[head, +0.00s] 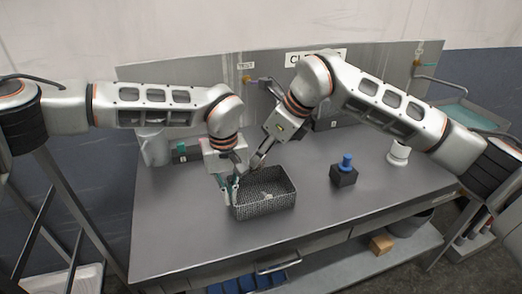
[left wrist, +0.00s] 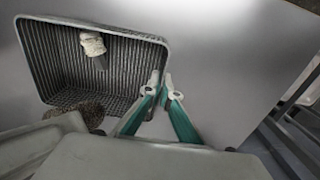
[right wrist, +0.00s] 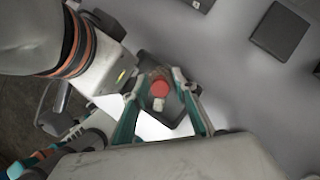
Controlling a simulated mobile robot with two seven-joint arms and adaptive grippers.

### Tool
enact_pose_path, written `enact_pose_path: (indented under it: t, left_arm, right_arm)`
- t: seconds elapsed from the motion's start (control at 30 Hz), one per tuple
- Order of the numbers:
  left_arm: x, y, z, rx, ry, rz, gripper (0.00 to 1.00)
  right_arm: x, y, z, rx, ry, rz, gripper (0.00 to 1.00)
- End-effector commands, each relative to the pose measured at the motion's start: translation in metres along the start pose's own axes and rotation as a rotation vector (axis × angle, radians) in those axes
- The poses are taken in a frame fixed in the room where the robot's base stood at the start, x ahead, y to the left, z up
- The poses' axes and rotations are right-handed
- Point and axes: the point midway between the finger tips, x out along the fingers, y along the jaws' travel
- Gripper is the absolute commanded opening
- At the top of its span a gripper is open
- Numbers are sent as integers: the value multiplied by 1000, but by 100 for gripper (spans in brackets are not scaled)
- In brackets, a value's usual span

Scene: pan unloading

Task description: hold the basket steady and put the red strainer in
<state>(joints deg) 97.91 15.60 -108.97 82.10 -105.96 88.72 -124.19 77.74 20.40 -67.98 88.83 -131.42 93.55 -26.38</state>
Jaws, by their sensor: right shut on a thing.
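The grey ribbed basket (head: 262,211) stands on the table in the head view, and fills the upper left of the left wrist view (left wrist: 60,57). A small pale piece (left wrist: 92,44) shows inside it. My left gripper (head: 228,185) is at the basket's left side. Its fingertips (left wrist: 161,84) are close together at the rim, and I cannot tell whether they pinch it. My right gripper (head: 258,163) is above the basket's far left corner. In the right wrist view a red round piece, the strainer (right wrist: 160,88), sits between its fingers (right wrist: 154,78). The strainer is hidden in the head view.
A dark block with a blue top (head: 344,174) stands right of the basket. A white cup-like piece (head: 398,153) is further right, and a pale jug (head: 154,148) is at the back left. The front of the table (head: 190,240) is clear. My two wrists are close together.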

Motion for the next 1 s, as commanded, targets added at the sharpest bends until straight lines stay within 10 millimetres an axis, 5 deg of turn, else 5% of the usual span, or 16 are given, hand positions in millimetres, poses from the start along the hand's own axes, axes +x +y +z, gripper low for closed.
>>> enact_pose_path:
  t: [1.0]
  left_arm:
    - [0,0,0,0,0,0,0]
  right_arm:
    - [21,0,-12,1,1,1,3]
